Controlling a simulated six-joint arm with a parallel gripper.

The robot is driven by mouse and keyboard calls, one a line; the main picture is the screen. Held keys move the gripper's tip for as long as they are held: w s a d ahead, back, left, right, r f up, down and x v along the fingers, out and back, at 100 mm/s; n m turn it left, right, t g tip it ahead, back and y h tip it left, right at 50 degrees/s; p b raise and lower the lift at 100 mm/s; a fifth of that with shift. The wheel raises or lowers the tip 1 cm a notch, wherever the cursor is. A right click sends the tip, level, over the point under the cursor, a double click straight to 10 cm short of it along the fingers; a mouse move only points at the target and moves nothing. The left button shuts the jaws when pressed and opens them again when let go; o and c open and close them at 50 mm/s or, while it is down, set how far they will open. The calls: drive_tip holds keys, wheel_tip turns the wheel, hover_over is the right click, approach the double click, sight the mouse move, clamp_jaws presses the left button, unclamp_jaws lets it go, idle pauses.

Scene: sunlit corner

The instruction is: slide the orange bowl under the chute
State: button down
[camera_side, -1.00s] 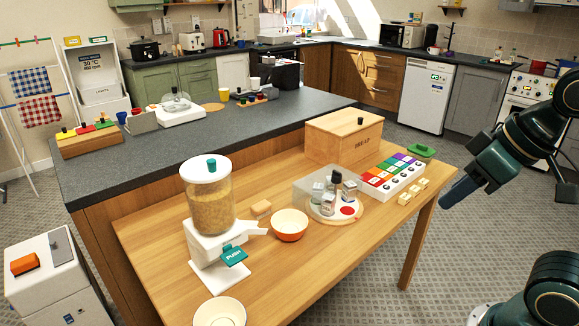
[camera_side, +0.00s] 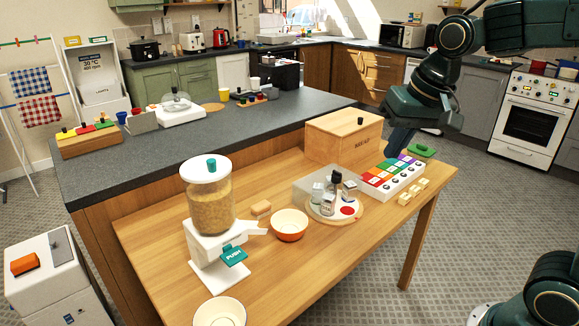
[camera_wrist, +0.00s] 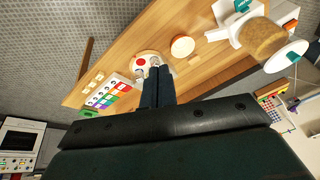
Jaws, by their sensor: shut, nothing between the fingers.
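The orange bowl (camera_side: 289,234), pale inside, stands upright on the wooden table, just right of the chute and seemingly not under it. The chute (camera_side: 254,230) is the white spout of a cereal dispenser (camera_side: 210,204) with a teal PUSH lever (camera_side: 234,255). In the wrist view the bowl (camera_wrist: 182,47) is beyond my fingertips, with the chute (camera_wrist: 219,34) to its right. My gripper (camera_side: 392,150) is high at the right, near the bread box and well away from the bowl. Its dark blue fingers are shut and empty in the wrist view (camera_wrist: 160,69).
A round board (camera_side: 347,212) with several jars stands right of the bowl. Behind are a colored block tray (camera_side: 392,179) and a bread box (camera_side: 342,138). A second pale bowl (camera_side: 220,313) sits at the front. The table in front of the orange bowl is clear.

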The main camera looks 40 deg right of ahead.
sight(288, 222)
drive_tip(key=w+d+f+m+g, duration=0.1)
drive_tip(key=w+f+m, duration=0.25)
drive_tip(key=w, duration=0.65)
drive_tip(key=w+d+f+m+g, duration=0.1)
drive_tip(key=w+f+m, duration=0.3)
drive_tip(key=w+f, duration=0.4)
drive_tip(key=w+d+f+m+g, duration=0.2)
drive_tip(key=w+d+f+m, duration=0.2)
drive_tip(key=w+f, duration=0.4)
wheel_tip(288, 222, down, 4)
drive_tip(key=shift+w+r+m, duration=0.1)
drive_tip(key=shift+w+m, duration=0.25)
drive_tip(key=shift+m, duration=0.2)
drive_tip(key=shift+d, duration=0.1)
drive_tip(key=shift+f, duration=5.05)
drive_tip(key=a, duration=0.8)
drive_tip(key=shift+a, duration=0.1)
